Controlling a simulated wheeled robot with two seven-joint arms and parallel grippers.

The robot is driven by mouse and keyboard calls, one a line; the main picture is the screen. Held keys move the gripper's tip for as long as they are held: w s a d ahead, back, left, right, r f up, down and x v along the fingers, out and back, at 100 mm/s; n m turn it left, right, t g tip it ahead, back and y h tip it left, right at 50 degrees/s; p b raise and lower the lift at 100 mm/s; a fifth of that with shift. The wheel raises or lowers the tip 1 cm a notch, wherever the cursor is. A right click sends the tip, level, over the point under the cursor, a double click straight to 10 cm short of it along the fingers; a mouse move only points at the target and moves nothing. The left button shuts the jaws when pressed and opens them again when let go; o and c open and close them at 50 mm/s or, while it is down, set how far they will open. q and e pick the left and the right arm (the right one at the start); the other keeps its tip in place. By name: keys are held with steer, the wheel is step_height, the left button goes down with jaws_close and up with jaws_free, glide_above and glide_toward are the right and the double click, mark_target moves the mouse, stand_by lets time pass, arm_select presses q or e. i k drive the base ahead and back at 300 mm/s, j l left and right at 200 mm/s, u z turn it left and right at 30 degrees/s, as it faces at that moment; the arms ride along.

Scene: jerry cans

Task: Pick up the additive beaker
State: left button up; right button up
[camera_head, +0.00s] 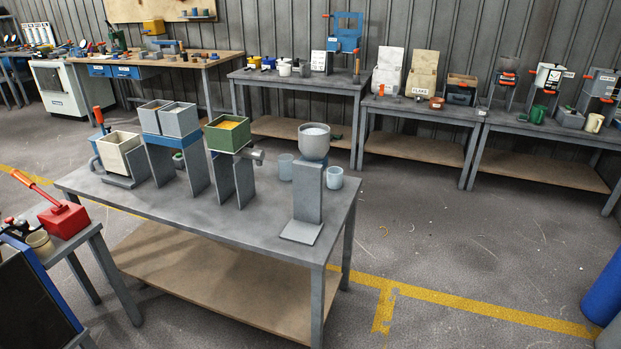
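Two small translucent pale-blue beakers stand upright on the grey table (230,205), near its back right corner. One beaker (286,172) is left of the grey pedestal and partly behind it. The other beaker (334,178) is just right of the pedestal, close to the table's right edge. No label shows on either, so I cannot tell which is the additive beaker. A round grey bowl (313,146) with pale contents sits on top of the pedestal (307,195). Neither of my grippers is in view.
The table also bears a green hopper (228,140) with yellow contents, grey bins (180,124) and a cream bin (119,160). A red box with a lever (63,219) is on a side bench at left. Benches line the back wall. The floor at right (450,240) is largely clear.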

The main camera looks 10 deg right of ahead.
mark_target(335, 173)
steer(key=i+l+u, duration=0.15)
steer(key=l, duration=0.15)
steer(key=l+u, duration=0.2)
steer(key=i+l+u, duration=0.15)
steer(key=l, duration=0.3)
steer(key=i+l+u, duration=0.1)
steer(key=l, duration=0.6)
steer(key=i+l+u, duration=0.1)
steer(key=l, duration=0.65)
steer(key=i+l+u, duration=0.15)
steer(key=l, duration=1.15)
steer(key=i+l, duration=0.15)
steer(key=l, duration=1)
steer(key=i, duration=0.05)
